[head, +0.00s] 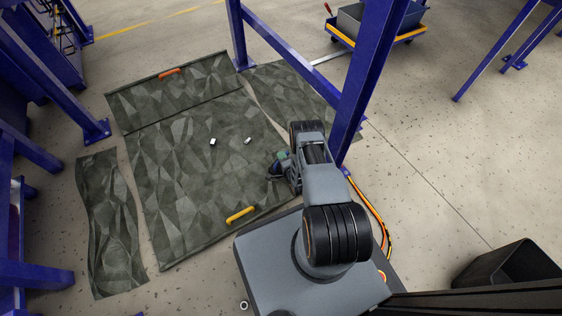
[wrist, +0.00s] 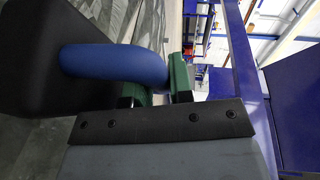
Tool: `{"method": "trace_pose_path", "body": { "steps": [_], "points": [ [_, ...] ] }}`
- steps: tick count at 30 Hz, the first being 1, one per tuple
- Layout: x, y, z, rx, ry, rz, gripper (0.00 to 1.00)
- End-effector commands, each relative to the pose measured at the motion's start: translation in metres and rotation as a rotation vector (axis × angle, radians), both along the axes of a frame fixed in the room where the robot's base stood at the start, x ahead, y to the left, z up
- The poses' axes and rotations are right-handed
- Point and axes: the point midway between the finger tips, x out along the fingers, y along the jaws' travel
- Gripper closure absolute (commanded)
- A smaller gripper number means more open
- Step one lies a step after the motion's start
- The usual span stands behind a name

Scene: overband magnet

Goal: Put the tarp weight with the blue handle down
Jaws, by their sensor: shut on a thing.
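The tarp weight with the blue handle is a dark block (wrist: 40,55) with a thick rounded blue handle (wrist: 115,63) in the wrist view. My gripper (wrist: 168,82) is shut on the blue handle, its green fingers on either side. In the head view my gripper (head: 282,157) is over the right part of the dark patterned tarp (head: 180,165), beside the blue post. The weight shows there only as a small dark shape, partly hidden by my arm. I cannot tell whether it touches the tarp.
An orange handle (head: 169,73) lies at the tarp's far edge and a yellow handle (head: 240,214) near its front edge. Small white items (head: 213,141) lie mid-tarp. A blue post (head: 362,85) stands close right of my arm. Orange and black cables (head: 372,212) lie beside my base.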

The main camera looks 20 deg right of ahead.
Motion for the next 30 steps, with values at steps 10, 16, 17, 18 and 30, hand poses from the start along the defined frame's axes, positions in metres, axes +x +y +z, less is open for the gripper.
{"method": "trace_pose_path", "body": {
  "steps": [10, 16, 17, 18, 30],
  "points": [
    [0.004, -0.003, -0.03, -0.001, -0.005, -0.003, 1.0],
    [0.004, -0.003, -0.039, 0.0, -0.006, -0.002, 1.0],
    [0.004, -0.003, -0.038, 0.0, -0.006, -0.002, 1.0],
    [0.004, -0.003, -0.038, 0.0, -0.006, -0.002, 1.0],
    [0.003, -0.003, -0.042, 0.0, 0.0, -0.004, 0.7]
  ]
}}
